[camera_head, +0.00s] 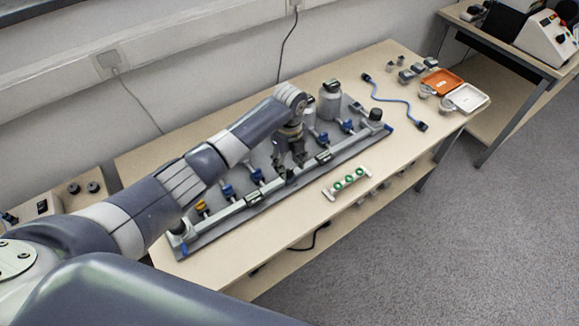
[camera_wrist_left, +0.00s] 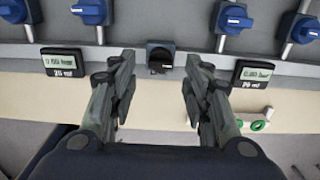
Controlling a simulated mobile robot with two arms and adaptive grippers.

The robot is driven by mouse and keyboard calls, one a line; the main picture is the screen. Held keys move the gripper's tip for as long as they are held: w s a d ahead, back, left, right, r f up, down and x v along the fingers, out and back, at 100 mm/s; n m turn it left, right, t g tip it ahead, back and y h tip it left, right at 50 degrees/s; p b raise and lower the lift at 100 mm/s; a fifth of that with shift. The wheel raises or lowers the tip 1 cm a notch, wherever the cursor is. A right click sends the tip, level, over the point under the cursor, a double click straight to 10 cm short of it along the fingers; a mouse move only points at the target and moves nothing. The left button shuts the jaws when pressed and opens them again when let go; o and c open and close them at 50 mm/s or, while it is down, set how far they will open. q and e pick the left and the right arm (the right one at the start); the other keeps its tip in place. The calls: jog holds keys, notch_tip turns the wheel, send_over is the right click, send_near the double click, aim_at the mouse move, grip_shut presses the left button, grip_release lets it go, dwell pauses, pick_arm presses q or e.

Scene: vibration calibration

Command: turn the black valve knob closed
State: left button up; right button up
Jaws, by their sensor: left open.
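A small black knob-like part (camera_wrist_left: 160,56) sits on the grey manifold between two small displays in the left wrist view. I take it for the black valve knob; its turn angle is hard to read. My left gripper (camera_wrist_left: 160,80) is open, its two fingers on either side of this part in the picture, with nothing between them. I cannot tell whether they touch it. In the head view the left gripper (camera_head: 289,168) points down over the manifold's middle and hides the part. My right gripper is not in view.
Several blue valve handles (camera_wrist_left: 233,18) line the manifold (camera_head: 222,213), with grey displays (camera_wrist_left: 62,62) along its front. A white strip with green rings (camera_head: 347,183) lies in front. A grey canister (camera_head: 330,100), blue cable (camera_head: 398,98) and orange tray (camera_head: 442,81) are farther right.

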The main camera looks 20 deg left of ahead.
aim_at(289, 172)
pick_arm(q)
jog(key=shift+f, duration=1.3)
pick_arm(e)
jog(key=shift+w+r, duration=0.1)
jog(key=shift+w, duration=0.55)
pick_arm(q)
jog(key=c, duration=1.1)
jog(key=shift+o, duration=0.2)
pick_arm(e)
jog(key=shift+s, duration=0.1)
